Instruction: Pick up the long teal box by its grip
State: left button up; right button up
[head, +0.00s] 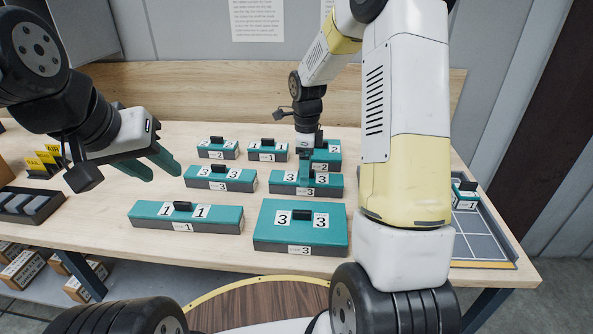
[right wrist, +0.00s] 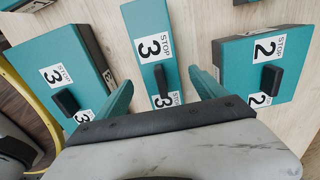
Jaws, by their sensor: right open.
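Several teal boxes with black top grips and numbered labels stand on the table. The longest is the box labelled 1 (head: 150,212) at front left. A narrow long teal box labelled 3 (head: 330,184) stands in the middle row, under my right gripper (head: 306,172). In the right wrist view that narrow box (right wrist: 148,22) lies between the open fingers of my right gripper (right wrist: 162,84), its black grip (right wrist: 161,80) in the gap. I cannot tell whether the fingers touch it. My left gripper (head: 164,174) hangs open and empty at the left, above the table.
A wide teal 3 box (head: 275,233) stands in front of the narrow one, and a 2 box (head: 334,160) behind it. Another 3 box (head: 220,186) is to its left. A divided tray (head: 485,245) is at right; a dark bin (head: 30,220) is at left.

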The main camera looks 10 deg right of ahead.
notch_tip(320, 180, down, 5)
jog(key=shift+d+r, duration=0.15)
jog(key=shift+r, duration=0.1)
grip_shut()
